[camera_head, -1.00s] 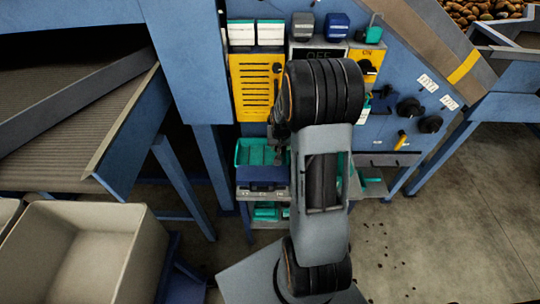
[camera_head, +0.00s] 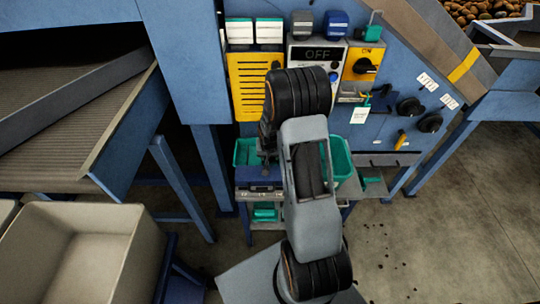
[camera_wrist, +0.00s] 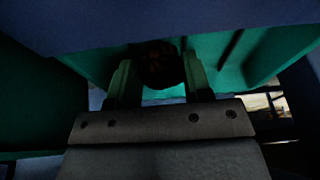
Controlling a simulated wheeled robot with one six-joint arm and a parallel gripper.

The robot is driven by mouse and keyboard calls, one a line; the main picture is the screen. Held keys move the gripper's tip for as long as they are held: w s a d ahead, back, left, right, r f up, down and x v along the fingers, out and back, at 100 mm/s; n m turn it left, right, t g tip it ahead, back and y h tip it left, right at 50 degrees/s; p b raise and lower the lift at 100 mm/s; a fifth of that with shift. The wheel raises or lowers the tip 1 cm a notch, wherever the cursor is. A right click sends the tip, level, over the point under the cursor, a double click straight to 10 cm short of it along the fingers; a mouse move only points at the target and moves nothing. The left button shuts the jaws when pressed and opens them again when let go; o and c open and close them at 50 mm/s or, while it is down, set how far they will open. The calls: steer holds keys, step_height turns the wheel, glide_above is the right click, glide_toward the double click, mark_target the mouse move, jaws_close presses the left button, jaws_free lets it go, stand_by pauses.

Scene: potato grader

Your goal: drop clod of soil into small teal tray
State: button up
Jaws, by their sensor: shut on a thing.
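My gripper (camera_wrist: 160,84) is shut on a dark brown, roundish clod of soil (camera_wrist: 159,64) in the wrist view. The clod sits between the two greenish fingers. Shadowed teal surfaces (camera_wrist: 258,52) surround the clod beyond the fingers; I cannot tell whether it touches them. In the head view, one teal tray (camera_head: 246,150) is on the cart to the left of my arm, and another teal tray (camera_head: 343,160) is to its right. My arm hides part of both, and the clod is hidden there. Which tray is the small one is unclear.
A lower cart shelf holds another teal container (camera_head: 266,213). The blue machine panel with knobs and a yellow vented box (camera_head: 249,85) stands close behind. A large beige bin (camera_head: 85,250) is at lower left. Open concrete floor lies to the right.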

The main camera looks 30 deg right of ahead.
steer(key=shift+f, duration=0.1)
steer(key=shift+f+b, duration=0.4)
steer(key=shift+b, duration=0.15)
steer(key=shift+f, duration=0.1)
steer(key=o, duration=0.9)
steer(key=shift+o, duration=0.2)
